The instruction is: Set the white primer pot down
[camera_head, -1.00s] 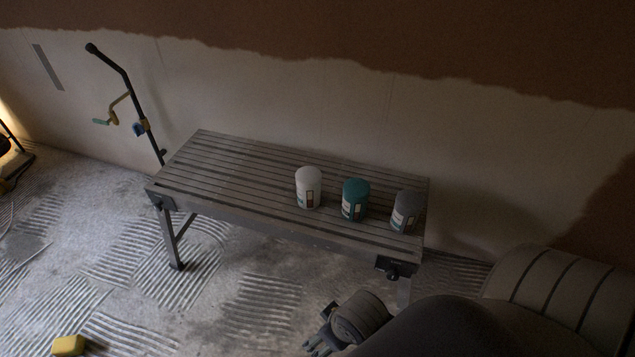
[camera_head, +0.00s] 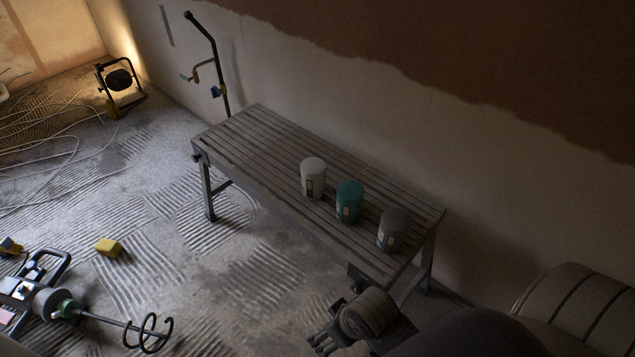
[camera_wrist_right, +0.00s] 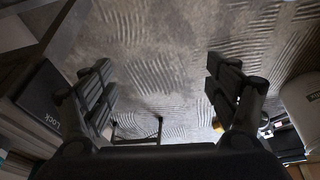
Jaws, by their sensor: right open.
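The white primer pot (camera_head: 313,180) stands upright on the slatted bench (camera_head: 258,128), the leftmost of three pots in the head view. My right gripper (camera_head: 320,338) is at the lower middle of the head view, in front of and below the bench's right end, apart from the pot. In the right wrist view its two fingers (camera_wrist_right: 162,95) are spread wide with only floor between them. It is open and empty. My left gripper is not in view.
A teal pot (camera_head: 349,203) and a grey pot (camera_head: 392,230) stand to the right on the bench. The bench's left half is clear.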

